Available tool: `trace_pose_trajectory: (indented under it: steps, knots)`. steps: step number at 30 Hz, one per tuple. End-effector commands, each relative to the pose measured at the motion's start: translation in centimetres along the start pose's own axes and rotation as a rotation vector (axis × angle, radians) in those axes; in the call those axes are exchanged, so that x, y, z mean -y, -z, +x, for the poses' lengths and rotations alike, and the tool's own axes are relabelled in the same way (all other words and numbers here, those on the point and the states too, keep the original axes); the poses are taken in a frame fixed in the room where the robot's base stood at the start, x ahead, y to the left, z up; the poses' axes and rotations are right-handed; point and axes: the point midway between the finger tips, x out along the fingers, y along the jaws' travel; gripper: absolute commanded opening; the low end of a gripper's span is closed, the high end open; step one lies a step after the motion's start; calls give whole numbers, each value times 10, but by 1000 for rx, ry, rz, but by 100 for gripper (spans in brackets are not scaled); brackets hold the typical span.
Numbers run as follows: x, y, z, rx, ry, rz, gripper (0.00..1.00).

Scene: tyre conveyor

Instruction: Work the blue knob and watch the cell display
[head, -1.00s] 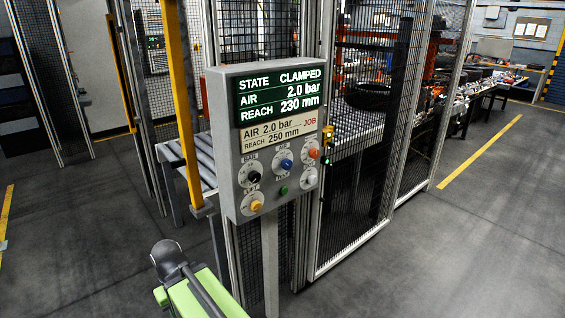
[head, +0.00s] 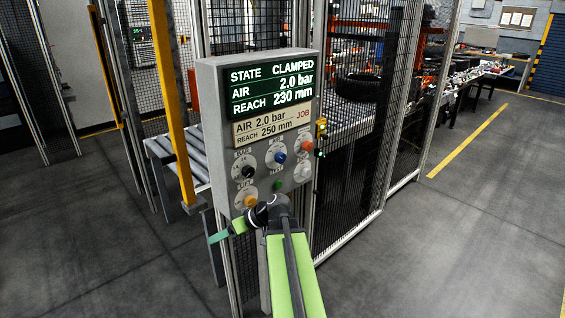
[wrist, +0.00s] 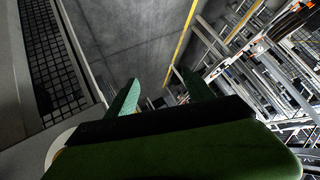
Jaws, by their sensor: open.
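The blue knob (head: 280,158) is in the upper middle of the grey control panel (head: 206,110), uncovered in the head view. The cell display (head: 271,86) above reads STATE CLAMPED, AIR 2.0 bar, REACH 230 mm. The job label (head: 272,126) below it reads AIR 2.0 bar, REACH 250 mm. My gripper (head: 220,236) is at the panel's lower left, below and left of the blue knob and clear of it. It points left in the head view. In the wrist view my gripper (wrist: 160,92) has its two green fingers apart with nothing between them.
A black knob (head: 246,172), a yellow knob (head: 250,201), an orange knob (head: 306,147) and a green button (head: 278,183) share the panel. My wrist is close below the yellow knob. Mesh fencing (head: 360,180) stands behind. Open floor (head: 470,230) lies to the right.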

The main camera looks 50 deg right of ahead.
Motion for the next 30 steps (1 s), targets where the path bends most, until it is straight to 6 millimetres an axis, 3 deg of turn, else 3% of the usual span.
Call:
trace_pose_trajectory:
  steps: [1,6,9,12,15,20,30]
  knots:
    - [-39,12,-43,-136,-35,-19,61]
    - [-130,34,-190,-533,-225,-143,61]
    - [-160,31,-260,-675,-346,-197,61]
    - [-176,26,-303,-752,-425,-230,61]
    - [-180,24,-319,-780,-457,-243,61]
    - [-182,28,-317,-782,-457,-246,61]
    - [-205,81,-271,-780,-453,-246,61]
